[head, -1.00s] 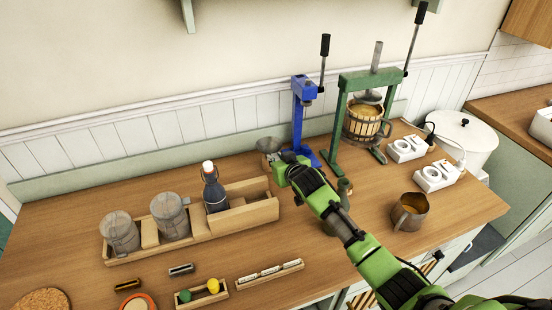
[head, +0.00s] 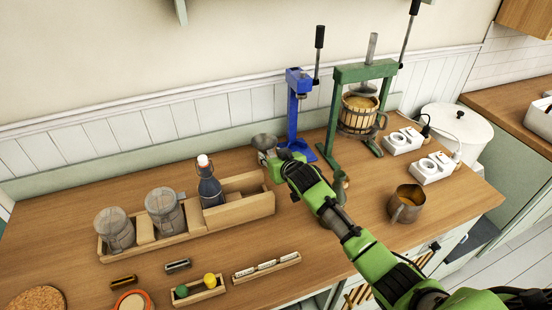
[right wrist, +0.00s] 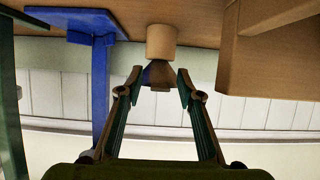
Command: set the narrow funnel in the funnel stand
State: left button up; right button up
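A grey metal funnel (head: 265,142) stands upright near the back of the counter, left of the blue press. In the right wrist view, which is upside down, a dark flared funnel body (right wrist: 160,73) meets a brown cylinder (right wrist: 161,42) on the counter; I cannot tell whether that is its stand. My right gripper (head: 274,162) is at the funnel's near side. Its two fingers (right wrist: 160,78) are apart, one on each side of the flared body; contact is unclear. My left gripper is not in view.
The blue press (head: 293,115) and green fruit press (head: 336,105) stand close by. A wooden caddy (head: 235,210) with jars and a bottle (head: 209,185) lies left. A metal mug (head: 406,203) and a dark object (head: 341,185) are right. The front-left counter has small trays.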

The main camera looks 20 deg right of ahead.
jog(key=v, duration=1.1)
jog(key=shift+s+r, duration=0.2)
jog(key=shift+s, duration=0.15)
